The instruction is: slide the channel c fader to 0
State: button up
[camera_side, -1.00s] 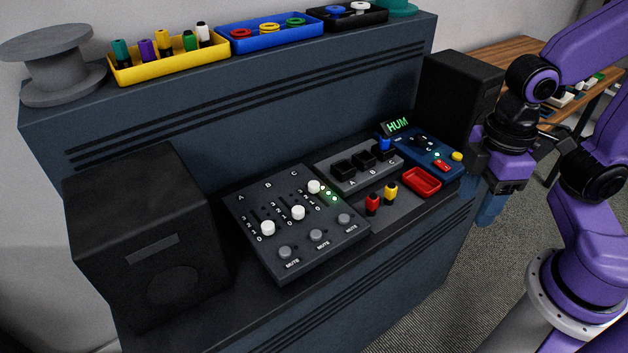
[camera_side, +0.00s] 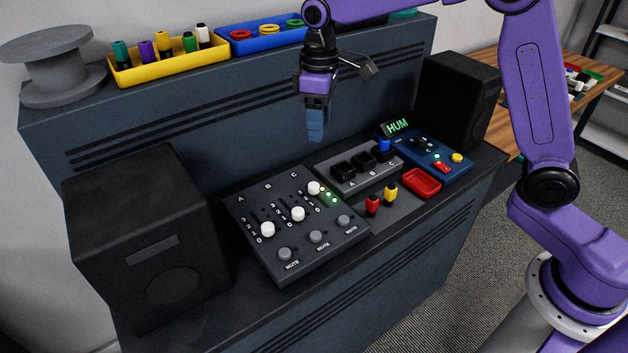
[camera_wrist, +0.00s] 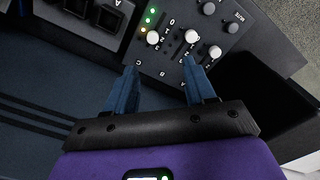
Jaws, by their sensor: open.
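The mixer panel (camera_side: 252,205) has three white fader knobs in columns A, B and C. The channel C knob (camera_side: 314,187) is at the far end of its slot, beside green lights; its 0 mark is at the near end. It also shows in the wrist view (camera_wrist: 152,37). The B knob (camera_side: 298,213) and A knob (camera_side: 268,228) sit nearer the front. My gripper (camera_side: 315,137) is above and behind the panel, pointing down. In the wrist view its fingers (camera_wrist: 162,78) are apart with nothing between them, and the knobs lie beyond the tips.
Grey mute buttons (camera_side: 317,236) line the panel's front. To the right are a black switch block (camera_side: 342,180), red and yellow plugs (camera_side: 373,205), a red tray (camera_side: 422,182) and a blue box (camera_side: 440,165). Black speakers (camera_side: 145,235) stand at both ends. A raised shelf (camera_side: 200,130) rises behind.

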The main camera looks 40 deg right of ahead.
aim_at(314, 185)
jog(key=f, duration=0.6)
jog(key=w+f, duration=0.1)
jog(key=f, duration=0.4)
jog(key=w+f, duration=0.1)
jog(key=f, duration=0.5)
jog(key=shift+w+d+f, duration=0.2)
jog(key=shift+d+f, duration=0.05)
jog(key=shift+f, duration=0.1)
jog(key=shift+c, duration=0.3)
grip_shut()
